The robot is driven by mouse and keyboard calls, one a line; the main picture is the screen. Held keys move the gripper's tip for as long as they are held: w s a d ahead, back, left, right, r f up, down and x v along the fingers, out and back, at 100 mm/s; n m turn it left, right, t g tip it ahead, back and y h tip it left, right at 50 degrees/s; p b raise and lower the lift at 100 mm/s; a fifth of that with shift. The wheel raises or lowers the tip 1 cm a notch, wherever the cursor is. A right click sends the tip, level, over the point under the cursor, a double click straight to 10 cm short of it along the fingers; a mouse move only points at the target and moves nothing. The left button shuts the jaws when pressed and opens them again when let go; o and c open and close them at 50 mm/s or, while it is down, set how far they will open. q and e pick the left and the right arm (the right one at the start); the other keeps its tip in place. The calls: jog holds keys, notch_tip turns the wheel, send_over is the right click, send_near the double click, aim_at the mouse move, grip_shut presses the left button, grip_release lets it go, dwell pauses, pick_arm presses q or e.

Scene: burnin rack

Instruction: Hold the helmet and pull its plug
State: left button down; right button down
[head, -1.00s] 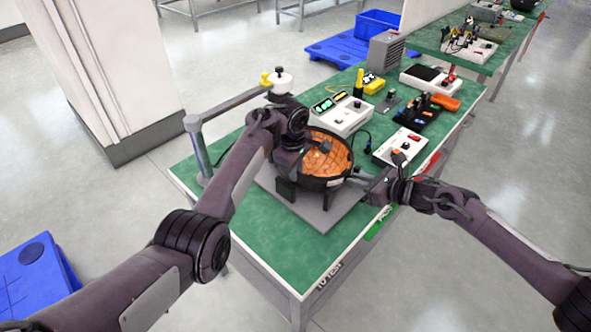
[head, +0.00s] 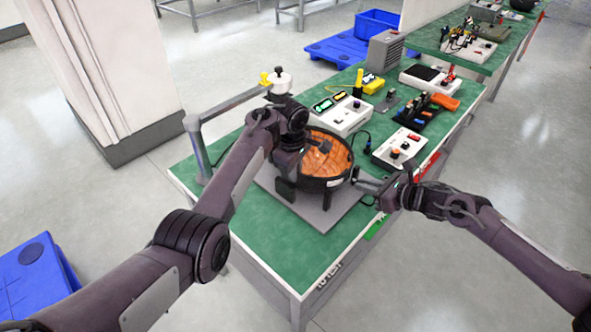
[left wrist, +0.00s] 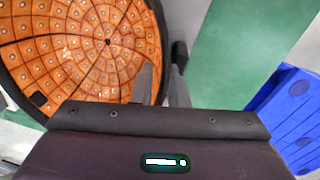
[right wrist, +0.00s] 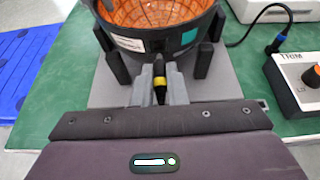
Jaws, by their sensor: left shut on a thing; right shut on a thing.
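The helmet (head: 330,165) is a black bowl with an orange gridded lining, open side up, on a grey plate (head: 325,212) with black posts. My left gripper (left wrist: 162,82) is shut on the helmet's rim, at its left side in the head view. My right gripper (right wrist: 161,88) is shut on the plug (right wrist: 159,80), a dark piece with a yellow band, outside the helmet wall. The plug's dark tip points at the helmet's side. I cannot tell whether the tip still touches the wall.
The green bench (head: 232,195) holds a white box with a lit display (head: 342,115) behind the helmet. A white trim box (head: 400,148) stands to the right, with a black cable and blue connector (right wrist: 277,44) beside it. Free bench top lies at the front.

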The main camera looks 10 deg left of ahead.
pick_arm(q)
jog(key=shift+f, duration=0.1)
pick_arm(e)
jog(key=shift+s+d, duration=0.5)
jog(key=shift+d, duration=0.15)
jog(key=shift+s+d, duration=0.45)
jog(key=shift+d, duration=0.2)
pick_arm(q)
jog(key=shift+a, duration=0.1)
jog(key=c, duration=1.3)
grip_release()
jog(key=shift+c, duration=0.2)
